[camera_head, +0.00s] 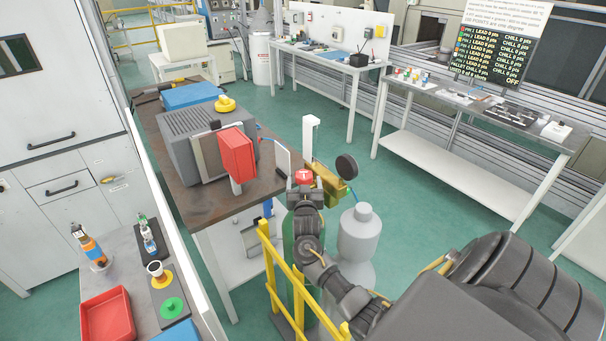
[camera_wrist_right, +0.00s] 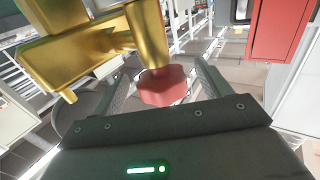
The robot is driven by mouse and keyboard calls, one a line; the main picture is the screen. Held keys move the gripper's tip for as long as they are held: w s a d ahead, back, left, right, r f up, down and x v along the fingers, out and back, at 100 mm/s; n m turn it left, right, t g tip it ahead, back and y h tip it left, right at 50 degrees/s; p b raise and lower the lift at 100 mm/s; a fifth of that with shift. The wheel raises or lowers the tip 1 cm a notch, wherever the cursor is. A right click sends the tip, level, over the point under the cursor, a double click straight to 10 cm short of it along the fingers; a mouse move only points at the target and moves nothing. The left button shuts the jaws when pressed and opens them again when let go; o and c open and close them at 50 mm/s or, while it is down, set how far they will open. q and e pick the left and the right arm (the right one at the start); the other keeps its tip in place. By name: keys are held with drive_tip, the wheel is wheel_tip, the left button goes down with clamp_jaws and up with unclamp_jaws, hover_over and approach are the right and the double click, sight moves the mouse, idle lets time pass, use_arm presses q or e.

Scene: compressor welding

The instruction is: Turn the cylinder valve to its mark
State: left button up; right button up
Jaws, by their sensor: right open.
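The cylinder valve has a red knob (camera_head: 304,177) with a small white marking, on top of the green gas cylinder (camera_head: 290,240). A brass regulator (camera_head: 328,186) with a dark round gauge sits beside it. My right gripper (camera_head: 305,190) is at the knob. In the right wrist view the red knob (camera_wrist_right: 162,88) lies between the two spread fingers of my open right gripper (camera_wrist_right: 158,78), with the brass valve body (camera_wrist_right: 90,45) beyond it. A gap shows between the knob and the fingers. I cannot make out the valve's target mark. My left gripper is out of view.
A yellow rail (camera_head: 283,282) stands in front of the cylinder. A grey cylinder (camera_head: 360,237) stands close on its right. A workbench (camera_head: 200,207) with a grey machine and a red box (camera_head: 237,155) is close on the left. Green floor is clear toward the right.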

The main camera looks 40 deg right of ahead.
sight(304, 176)
drive_tip(key=shift+x, duration=1.8)
drive_tip(key=shift+c, duration=0.4)
drive_tip(key=c, duration=0.9)
drive_tip(key=o, duration=1)
drive_tip(key=shift+s+a+f, duration=0.1)
drive_tip(key=shift+s+a, duration=0.25)
drive_tip(key=b+v, duration=0.2)
drive_tip(key=v, duration=0.7)
drive_tip(key=shift+s+a, duration=0.25)
drive_tip(key=shift+s, duration=0.1)
